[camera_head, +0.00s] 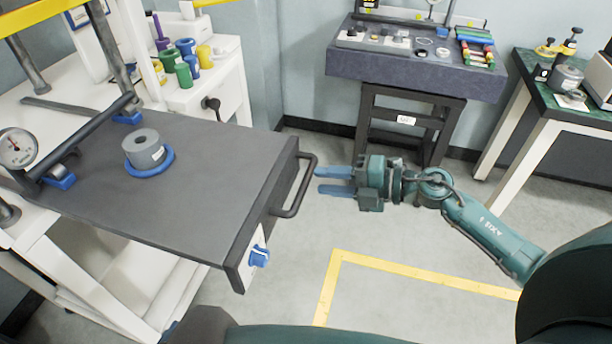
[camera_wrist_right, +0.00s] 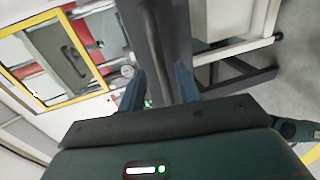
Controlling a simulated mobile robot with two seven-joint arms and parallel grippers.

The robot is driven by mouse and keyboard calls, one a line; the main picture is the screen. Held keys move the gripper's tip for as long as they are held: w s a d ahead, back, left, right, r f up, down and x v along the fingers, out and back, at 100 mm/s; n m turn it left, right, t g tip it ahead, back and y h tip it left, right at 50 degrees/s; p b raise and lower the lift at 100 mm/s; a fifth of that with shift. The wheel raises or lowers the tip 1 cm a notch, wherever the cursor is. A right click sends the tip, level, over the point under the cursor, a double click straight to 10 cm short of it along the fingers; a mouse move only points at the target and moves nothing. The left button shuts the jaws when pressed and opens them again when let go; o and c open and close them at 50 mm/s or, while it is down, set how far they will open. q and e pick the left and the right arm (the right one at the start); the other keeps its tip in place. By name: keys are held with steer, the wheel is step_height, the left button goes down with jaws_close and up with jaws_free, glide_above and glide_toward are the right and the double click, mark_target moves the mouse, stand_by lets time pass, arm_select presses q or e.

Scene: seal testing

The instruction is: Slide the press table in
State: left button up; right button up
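The press table (camera_head: 200,185) is a dark grey slab drawn out from the white press frame at the left. A grey metal cylinder on a blue ring (camera_head: 145,152) stands on it. A dark bar handle (camera_head: 303,186) sits on its right-hand front face; in the right wrist view the handle (camera_wrist_right: 152,35) shows ahead, between the lines of the fingers. My right gripper (camera_head: 319,180) is open and empty, its blue fingers pointing left at the handle, with tips close to it; I cannot tell whether they touch. The fingers also show apart in the wrist view (camera_wrist_right: 160,85). My left gripper is not in view.
A blue knob (camera_head: 260,257) sits on the front face below the handle. A dial gauge (camera_head: 17,148) is at the far left. A dark stone-topped bench (camera_head: 420,75) and a green-topped table (camera_head: 585,110) stand behind. The floor around my right gripper is clear, with yellow tape (camera_head: 420,272).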

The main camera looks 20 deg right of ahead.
mark_target(306, 177)
steer(key=shift+x, duration=2.6)
jaws_close()
